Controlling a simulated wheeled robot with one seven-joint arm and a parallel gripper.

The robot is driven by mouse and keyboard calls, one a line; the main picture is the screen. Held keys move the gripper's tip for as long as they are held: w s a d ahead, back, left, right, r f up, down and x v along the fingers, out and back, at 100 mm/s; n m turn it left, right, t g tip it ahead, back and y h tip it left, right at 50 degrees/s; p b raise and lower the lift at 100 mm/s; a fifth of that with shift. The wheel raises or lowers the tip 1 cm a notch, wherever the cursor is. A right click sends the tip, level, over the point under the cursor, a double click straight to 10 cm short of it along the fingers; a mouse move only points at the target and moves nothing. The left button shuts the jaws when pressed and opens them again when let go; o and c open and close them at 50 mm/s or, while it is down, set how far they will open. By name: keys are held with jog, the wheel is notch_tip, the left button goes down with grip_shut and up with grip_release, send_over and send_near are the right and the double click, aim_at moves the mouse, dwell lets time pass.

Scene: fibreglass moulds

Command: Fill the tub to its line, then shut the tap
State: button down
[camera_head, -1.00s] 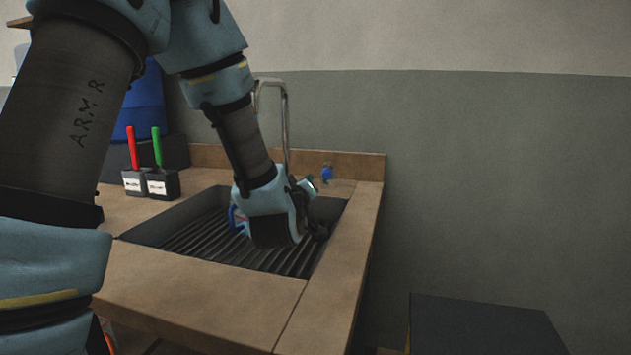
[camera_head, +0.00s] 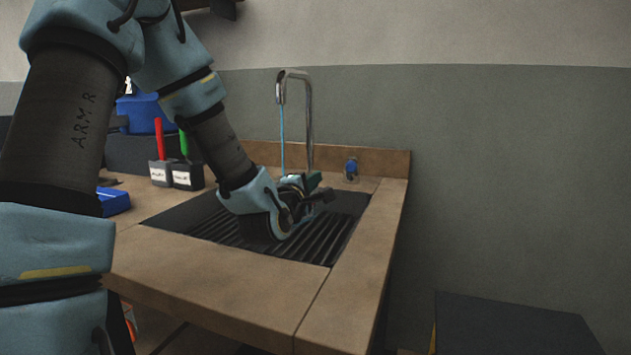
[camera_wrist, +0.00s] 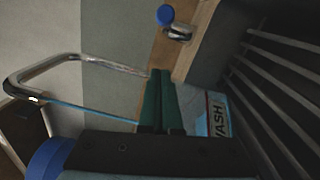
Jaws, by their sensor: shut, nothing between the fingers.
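The tap has a tall bent metal spout (camera_head: 309,115) and a blue handle (camera_head: 351,168) low on the back ledge. A thin blue stream of water (camera_head: 282,135) falls from the spout. The handle also shows in the wrist view (camera_wrist: 165,15). The tub, with a label reading "WASH" (camera_wrist: 218,115), shows in the wrist view beyond my fingers. In the head view my wrist mostly hides it, and its line and water level cannot be seen. My gripper (camera_head: 314,180) is shut and empty, its green fingers (camera_wrist: 160,75) apart from the handle, to its left.
The tub is over a dark ribbed sink (camera_head: 325,235) set in a brown worktop (camera_head: 215,275). Dark holders with a red (camera_head: 159,138) and a green handle (camera_head: 184,145) stand at the back left. A blue object (camera_head: 114,200) lies left. A dark box (camera_head: 515,325) stands lower right.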

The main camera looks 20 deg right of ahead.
aim_at(350, 171)
jog(key=w+d+r+p, duration=0.1)
jog(key=w+d, duration=0.1)
jog(key=d, duration=0.5)
jog(key=shift+w+d, duration=0.2)
jog(key=shift+d, duration=0.1)
jog(key=shift+s+d+f+b, duration=0.2)
jog(key=shift+s+d+b, duration=0.55)
jog(key=shift+d, duration=0.15)
jog(key=shift+s+d+r, duration=0.1)
jog(key=shift+d+r, duration=0.1)
jog(key=shift+d, duration=0.05)
